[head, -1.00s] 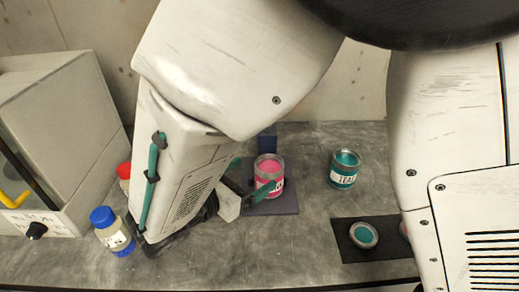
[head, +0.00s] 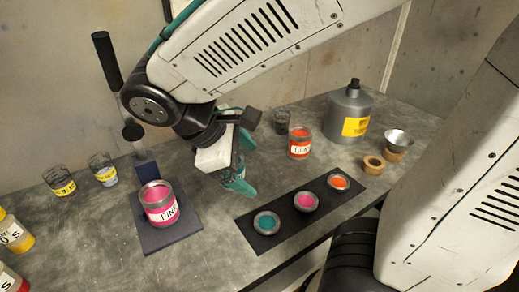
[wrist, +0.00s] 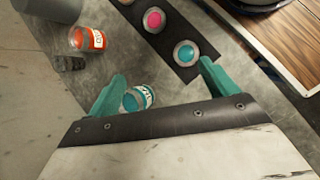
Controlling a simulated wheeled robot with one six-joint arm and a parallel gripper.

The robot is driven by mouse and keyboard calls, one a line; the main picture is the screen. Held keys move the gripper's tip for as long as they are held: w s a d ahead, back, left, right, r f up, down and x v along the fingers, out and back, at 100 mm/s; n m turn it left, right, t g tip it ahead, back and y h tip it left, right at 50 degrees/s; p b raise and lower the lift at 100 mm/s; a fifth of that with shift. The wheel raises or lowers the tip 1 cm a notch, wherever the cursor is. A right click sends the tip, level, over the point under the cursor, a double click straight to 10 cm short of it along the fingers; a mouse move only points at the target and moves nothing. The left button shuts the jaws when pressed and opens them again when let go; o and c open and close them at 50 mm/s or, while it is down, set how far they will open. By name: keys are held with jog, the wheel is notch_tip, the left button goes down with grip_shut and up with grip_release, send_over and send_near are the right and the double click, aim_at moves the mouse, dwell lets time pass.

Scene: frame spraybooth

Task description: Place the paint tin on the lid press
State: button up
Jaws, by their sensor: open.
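The pink paint tin (head: 160,205) stands upright and open on the dark base plate of the lid press (head: 168,236), whose black lever (head: 107,60) rises behind it. My gripper (head: 243,162) is to the right of the press, apart from the pink tin, with its teal fingers spread and nothing gripped. In the wrist view, a teal paint tin (wrist: 138,98) shows near the left finger, within the view between the open fingers of my gripper (wrist: 160,82). In the head view I cannot make out the teal tin behind my gripper.
A dark mat (head: 262,240) holds teal, pink and orange lids in front.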

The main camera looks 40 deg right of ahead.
jog(key=s+d+r+m+t+y, duration=0.2)
jog(key=s+d+m+y, duration=0.2)
jog(key=m, duration=0.6)
jog(key=s+y, duration=0.2)
jog(key=s, duration=0.1)
jog(key=shift+s+d+y, duration=0.25)
jog(key=shift+d+y, duration=0.05)
jog(key=shift+d, duration=0.05)
